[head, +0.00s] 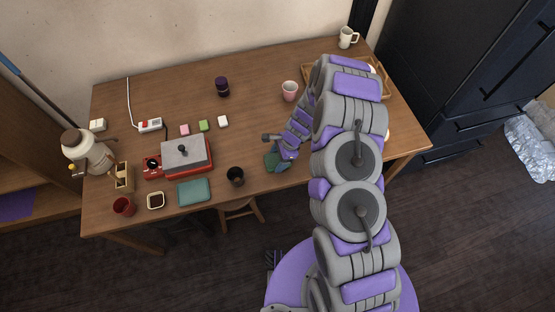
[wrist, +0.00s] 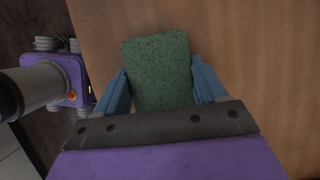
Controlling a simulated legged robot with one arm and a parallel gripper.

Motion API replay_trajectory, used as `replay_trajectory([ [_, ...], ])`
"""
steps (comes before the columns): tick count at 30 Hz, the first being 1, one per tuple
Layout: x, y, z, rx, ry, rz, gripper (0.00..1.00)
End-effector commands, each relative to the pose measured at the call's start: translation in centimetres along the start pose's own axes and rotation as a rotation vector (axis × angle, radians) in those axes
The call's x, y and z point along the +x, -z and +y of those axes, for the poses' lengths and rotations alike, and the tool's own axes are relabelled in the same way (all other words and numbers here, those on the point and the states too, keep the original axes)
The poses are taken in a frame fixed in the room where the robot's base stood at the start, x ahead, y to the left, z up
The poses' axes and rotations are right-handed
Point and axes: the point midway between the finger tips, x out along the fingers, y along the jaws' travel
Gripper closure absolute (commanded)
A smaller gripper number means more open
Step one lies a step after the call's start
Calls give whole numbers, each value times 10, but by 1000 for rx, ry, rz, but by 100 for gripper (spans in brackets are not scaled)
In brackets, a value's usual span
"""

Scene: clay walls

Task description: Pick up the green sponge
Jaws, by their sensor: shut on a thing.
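The green sponge (wrist: 158,70) is a dark green, rough-textured block. In the wrist view it sits between the two blue fingers of my gripper (wrist: 161,88), one finger against each side. In the head view the sponge (head: 271,160) shows at the front edge of the wooden table, partly hidden by my gripper (head: 279,160). My gripper is shut on the sponge. I cannot tell whether the sponge rests on the table or is slightly raised.
On the table (head: 250,125), a dark cup (head: 236,176) and a teal cloth or book (head: 194,191) lie left of my gripper. A pink cup (head: 290,91) and a wooden tray (head: 312,72) stand behind. A stool (head: 240,212) is under the front edge.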

Motion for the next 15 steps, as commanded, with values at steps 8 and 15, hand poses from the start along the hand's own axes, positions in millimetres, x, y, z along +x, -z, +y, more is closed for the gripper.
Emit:
replay_trajectory([
  [8,-13,-5,0,1,0,-1,62],
  [15,-38,-15,14,3,1,-2,62],
])
